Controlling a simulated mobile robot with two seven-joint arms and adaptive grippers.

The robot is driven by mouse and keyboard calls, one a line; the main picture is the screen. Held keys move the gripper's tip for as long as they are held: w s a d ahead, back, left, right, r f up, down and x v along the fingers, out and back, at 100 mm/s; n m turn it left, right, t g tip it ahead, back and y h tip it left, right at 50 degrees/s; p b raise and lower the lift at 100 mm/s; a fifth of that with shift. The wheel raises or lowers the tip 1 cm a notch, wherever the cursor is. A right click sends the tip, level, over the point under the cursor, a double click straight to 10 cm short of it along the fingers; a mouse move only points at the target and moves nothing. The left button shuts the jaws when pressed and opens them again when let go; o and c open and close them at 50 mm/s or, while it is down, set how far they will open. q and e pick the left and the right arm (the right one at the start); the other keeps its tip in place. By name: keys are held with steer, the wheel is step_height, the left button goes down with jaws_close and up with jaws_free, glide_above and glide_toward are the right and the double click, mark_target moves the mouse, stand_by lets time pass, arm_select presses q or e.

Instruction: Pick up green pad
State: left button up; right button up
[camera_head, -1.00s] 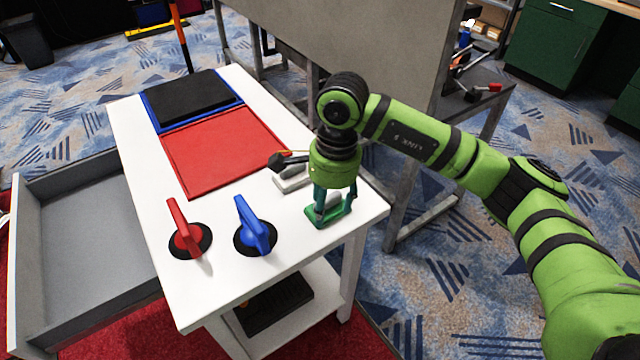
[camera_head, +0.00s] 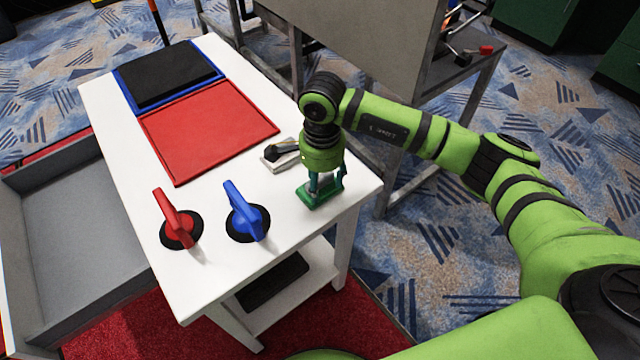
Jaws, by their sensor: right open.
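The green pad (camera_head: 309,199) is a small green block-like piece on the white table, near its right edge. My right gripper (camera_head: 326,190) points down right over it, its fingers at the pad and partly hiding it. The fingers are apart; I cannot tell whether they touch the pad. My left gripper is not in view.
A blue handle (camera_head: 241,209) and a red handle (camera_head: 177,217) stand on the white table (camera_head: 215,265). A red tray (camera_head: 208,128), a black pad in a blue tray (camera_head: 168,75) and a small grey holder (camera_head: 277,156) lie behind. A grey open drawer (camera_head: 82,225) is at left.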

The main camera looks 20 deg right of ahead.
mark_target(321, 181)
steer(key=shift+c, duration=0.4)
jaws_close()
steer(key=r, duration=0.2)
steer(key=r+b, duration=0.1)
steer(key=r, duration=0.1)
steer(key=shift+s+a+r, duration=0.1)
steer(key=shift+s+r, duration=0.1)
steer(key=shift+r, duration=0.05)
arm_select(q)
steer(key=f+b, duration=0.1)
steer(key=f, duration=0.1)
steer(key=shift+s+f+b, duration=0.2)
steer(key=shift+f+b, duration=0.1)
steer(key=shift+b, duration=0.05)
arm_select(e)
steer(key=s+a+r, duration=0.3)
steer(key=s+r, duration=0.3)
steer(key=s, duration=0.4)
steer(key=shift+s+a+r, duration=0.3)
steer(key=shift+a, duration=0.05)
